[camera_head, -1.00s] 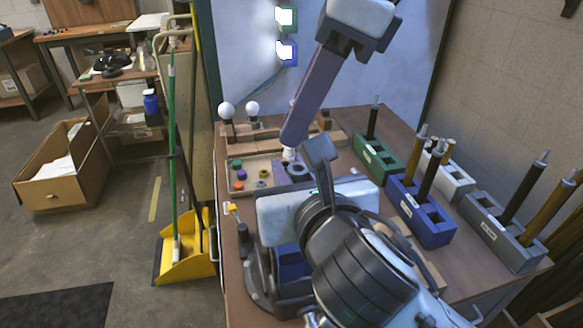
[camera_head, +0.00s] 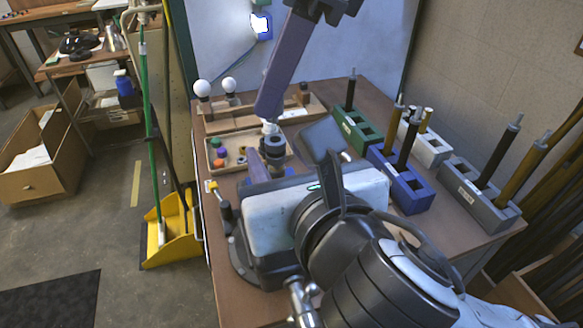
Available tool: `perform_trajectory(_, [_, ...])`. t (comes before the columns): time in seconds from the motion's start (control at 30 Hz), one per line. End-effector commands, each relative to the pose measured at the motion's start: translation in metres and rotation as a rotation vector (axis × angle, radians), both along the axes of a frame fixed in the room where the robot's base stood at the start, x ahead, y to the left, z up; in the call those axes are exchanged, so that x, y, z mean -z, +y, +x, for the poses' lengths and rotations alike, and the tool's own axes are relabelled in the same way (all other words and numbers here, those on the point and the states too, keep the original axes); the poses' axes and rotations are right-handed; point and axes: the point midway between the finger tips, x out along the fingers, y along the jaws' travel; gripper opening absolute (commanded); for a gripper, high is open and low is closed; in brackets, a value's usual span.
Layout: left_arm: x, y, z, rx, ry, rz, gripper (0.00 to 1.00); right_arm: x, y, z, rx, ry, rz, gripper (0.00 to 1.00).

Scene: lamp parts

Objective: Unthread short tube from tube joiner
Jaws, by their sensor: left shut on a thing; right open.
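My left gripper (camera_head: 268,118) reaches down from the top of the head view. It is shut on a small part with a pale upper piece (camera_head: 270,127) at its fingertips. A dark round piece (camera_head: 274,146) shows just below the pale piece. I cannot tell from this view which of these is the short tube and which the tube joiner. My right gripper (camera_head: 291,156) is open, with one finger left of the dark piece and the other right of it. Its white body (camera_head: 310,215) and wrist hide the table below.
A wooden parts tray (camera_head: 212,160) with small colored pieces lies left of the grippers. White bulbs (camera_head: 202,88) stand behind it. Green (camera_head: 340,125), blue (camera_head: 415,203), white (camera_head: 434,157) and gray (camera_head: 455,180) holders with upright tubes stand to the right.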

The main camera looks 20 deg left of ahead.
Motion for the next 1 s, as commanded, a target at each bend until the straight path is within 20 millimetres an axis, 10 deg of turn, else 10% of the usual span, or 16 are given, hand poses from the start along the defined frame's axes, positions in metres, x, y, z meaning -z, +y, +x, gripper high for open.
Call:
perform_trajectory(0.33, [-0.001, 0.000, 0.000, 0.000, 0.000, 0.000, 0.00, -0.017, -0.029, -0.044, -0.001, -0.002, 0.001, 0.42])
perform_trajectory(1.0, [-0.042, 0.000, 0.000, 0.000, 0.000, -0.001, 0.00, -0.047, -0.032, -0.048, 0.001, -0.001, -0.001, 0.42])
